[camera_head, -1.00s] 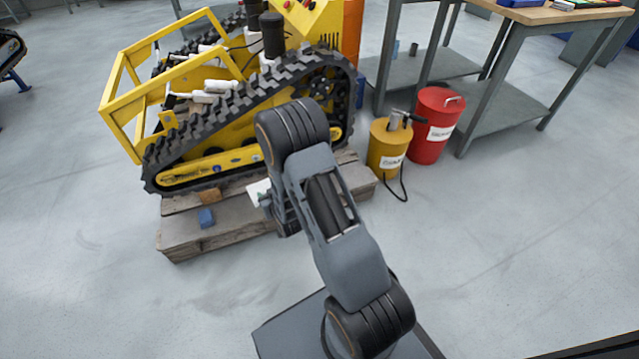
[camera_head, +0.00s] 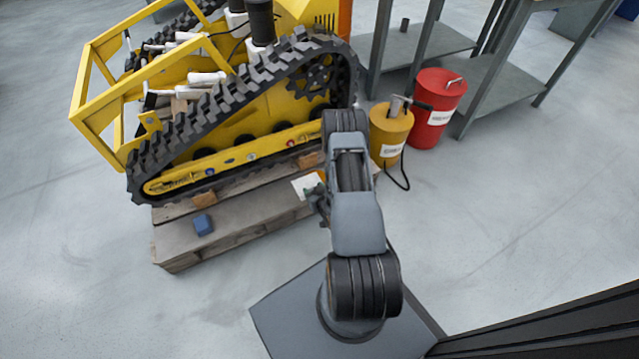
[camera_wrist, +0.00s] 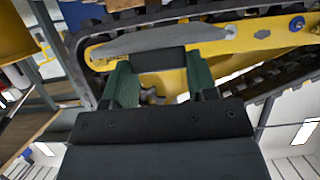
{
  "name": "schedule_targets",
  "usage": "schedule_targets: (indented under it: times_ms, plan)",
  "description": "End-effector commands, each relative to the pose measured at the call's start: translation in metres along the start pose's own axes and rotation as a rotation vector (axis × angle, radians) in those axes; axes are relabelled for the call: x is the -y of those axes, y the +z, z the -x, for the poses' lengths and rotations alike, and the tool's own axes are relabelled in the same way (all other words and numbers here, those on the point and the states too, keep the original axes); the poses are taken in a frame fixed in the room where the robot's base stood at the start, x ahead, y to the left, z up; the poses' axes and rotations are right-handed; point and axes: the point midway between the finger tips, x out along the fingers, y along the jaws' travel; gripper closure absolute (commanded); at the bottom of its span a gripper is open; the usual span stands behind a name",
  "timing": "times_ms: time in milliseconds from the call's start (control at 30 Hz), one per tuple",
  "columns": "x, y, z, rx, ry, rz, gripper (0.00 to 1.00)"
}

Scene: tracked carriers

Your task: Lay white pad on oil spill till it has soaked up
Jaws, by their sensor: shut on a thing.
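The white pad (camera_head: 306,186) shows at the left of my gripper (camera_head: 319,197), above the near boards of the pallet in the head view. My gripper is shut on it. In the wrist view the green fingers of my gripper (camera_wrist: 160,76) stand on either side of a black block. A flat grey shape lies just beyond that block, and it appears to be the pad (camera_wrist: 150,41) in shade. I cannot make out the oil spill in either view. Whether the pad touches the pallet I cannot tell.
The yellow tracked carrier (camera_head: 235,158) stands on the wooden pallet (camera_head: 240,222), close to my gripper. A blue block (camera_head: 203,224) lies on the pallet. A yellow can (camera_head: 389,137) and a red drum (camera_head: 436,108) stand at the right. The floor at the left is clear.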

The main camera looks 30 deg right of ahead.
Motion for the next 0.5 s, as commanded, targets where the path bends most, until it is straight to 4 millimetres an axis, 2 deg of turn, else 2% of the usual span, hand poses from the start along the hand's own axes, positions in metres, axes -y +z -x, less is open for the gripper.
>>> schedule_targets:
  times_ms: [33,300,500]
  plan:
    - [-0.009,0.006,-0.01,-0.004,0.006,0.0,0.7]
    - [-0.053,0.016,-0.07,-0.004,0.008,-0.001,0.7]
    - [-0.068,0.037,-0.1,0.0,0.006,-0.002,0.7]
